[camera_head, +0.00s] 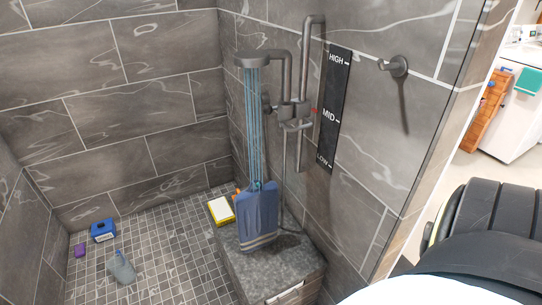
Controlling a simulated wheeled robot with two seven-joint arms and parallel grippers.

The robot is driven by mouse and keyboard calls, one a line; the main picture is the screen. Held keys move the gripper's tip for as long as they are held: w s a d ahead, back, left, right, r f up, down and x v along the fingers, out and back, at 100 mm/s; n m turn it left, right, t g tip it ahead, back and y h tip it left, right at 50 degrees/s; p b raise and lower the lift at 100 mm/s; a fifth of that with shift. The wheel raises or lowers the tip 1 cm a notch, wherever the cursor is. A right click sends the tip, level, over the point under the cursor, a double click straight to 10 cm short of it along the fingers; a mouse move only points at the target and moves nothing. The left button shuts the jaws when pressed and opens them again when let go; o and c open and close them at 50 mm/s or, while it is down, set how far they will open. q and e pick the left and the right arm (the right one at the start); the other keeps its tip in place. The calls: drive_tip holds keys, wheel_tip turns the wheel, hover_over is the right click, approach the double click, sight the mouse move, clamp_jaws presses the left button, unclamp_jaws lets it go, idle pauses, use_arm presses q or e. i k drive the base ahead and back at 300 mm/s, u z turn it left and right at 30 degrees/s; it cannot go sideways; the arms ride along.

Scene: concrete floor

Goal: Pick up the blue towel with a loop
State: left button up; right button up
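The blue towel (258,212) is upright at the stone bench in the shower, with pale stripes near its lower edge. Its top is gathered around a small darker, teal-looking part; I cannot clearly make out a loop there. Thin blue streams run from the shower head (252,62) down to the towel's top. Neither gripper's fingers show in the head view.
The grey stone bench (290,262) has a yellow-and-white box (220,210) on it, left of the towel. A wall hook (394,66) is at upper right. A blue box (103,230), purple item (79,250) and grey-blue item (121,267) lie on the tiled floor.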

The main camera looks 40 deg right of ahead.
sight(256, 215)
drive_tip(key=z, duration=1.35)
